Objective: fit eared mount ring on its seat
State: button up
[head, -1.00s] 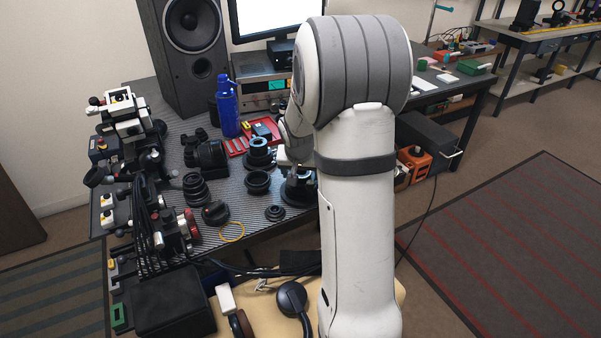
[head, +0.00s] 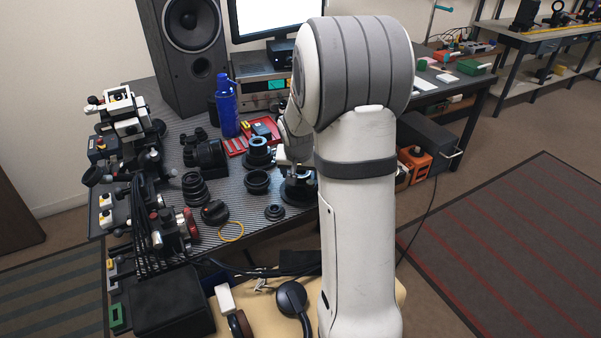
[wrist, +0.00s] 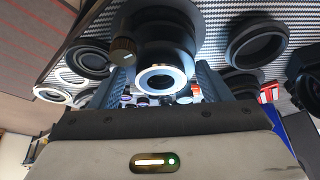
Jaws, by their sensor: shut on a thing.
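The eared mount ring (wrist: 160,71), a ring with a pale silvery face, sits between the fingers of my gripper (wrist: 158,74) in the wrist view. My gripper is shut on it. Directly behind the ring is a dark round holder (wrist: 165,30) with a ribbed knob (wrist: 123,50) at its left. I cannot tell whether the ring touches its seat. In the head view my arm covers most of this; the black base (head: 298,192) of the holder shows beside it.
Black lens rings and barrels (head: 257,182) stand close left of the holder on the perforated bench (head: 255,218). A red tray (head: 236,147) and a blue bottle (head: 227,108) stand behind. A yellow band (head: 231,231) lies near the front edge.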

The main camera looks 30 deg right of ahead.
jog(key=o, duration=1.1)
jog(key=shift+o, duration=0.3)
jog(key=shift+r+p, duration=2.15)
jog(key=shift+r, duration=1.4)
